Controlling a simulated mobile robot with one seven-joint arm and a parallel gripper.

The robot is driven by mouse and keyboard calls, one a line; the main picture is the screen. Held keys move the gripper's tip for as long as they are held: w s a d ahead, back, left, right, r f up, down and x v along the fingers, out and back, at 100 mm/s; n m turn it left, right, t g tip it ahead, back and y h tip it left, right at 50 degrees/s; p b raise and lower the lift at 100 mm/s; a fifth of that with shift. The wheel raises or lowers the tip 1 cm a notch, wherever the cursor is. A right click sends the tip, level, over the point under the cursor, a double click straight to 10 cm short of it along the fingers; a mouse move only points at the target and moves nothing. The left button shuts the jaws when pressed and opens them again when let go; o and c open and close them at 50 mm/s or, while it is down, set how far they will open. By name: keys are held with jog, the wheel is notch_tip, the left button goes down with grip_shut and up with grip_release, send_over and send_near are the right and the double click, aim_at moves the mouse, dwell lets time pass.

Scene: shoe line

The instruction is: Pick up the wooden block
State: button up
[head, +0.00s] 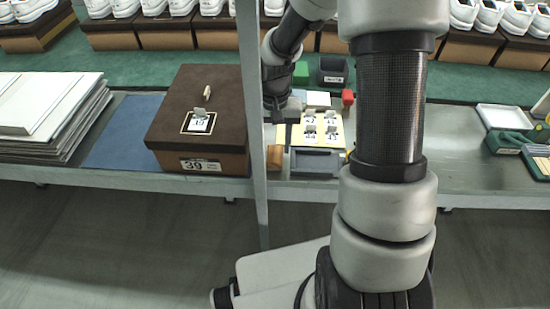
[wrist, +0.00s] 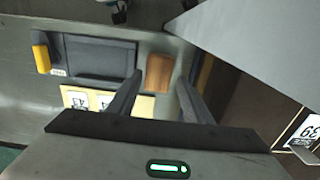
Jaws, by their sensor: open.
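The wooden block (wrist: 159,73) is a small orange-brown piece lying on the grey bench top, beside a dark grey tray. In the head view the block (head: 274,157) is near the bench's front edge, just right of the grey post. My gripper (wrist: 159,88) is open and empty. In the wrist view its two dark fingers point toward the block, which shows in the gap between their tips. Whether the fingers are down at the block's height I cannot tell. In the head view my arm hides part of the bench, and the fingertips are not clear.
The grey post (head: 252,110) stands close left of the block and looms large in the wrist view (wrist: 255,35). The dark tray (wrist: 98,58) and a cream board with tags (head: 318,128) lie beside the block. A brown shoebox (head: 205,105) stands left of the post.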

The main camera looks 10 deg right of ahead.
aim_at(275, 153)
notch_tip(275, 153, down, 5)
jog(key=shift+d+r+b, duration=0.1)
jog(key=shift+r+b, duration=0.1)
jog(key=shift+b, duration=0.3)
jog(key=c, duration=0.9)
jog(key=shift+o, duration=0.2)
jog(key=shift+r+p, duration=1.15)
jog(key=shift+r, duration=3.9)
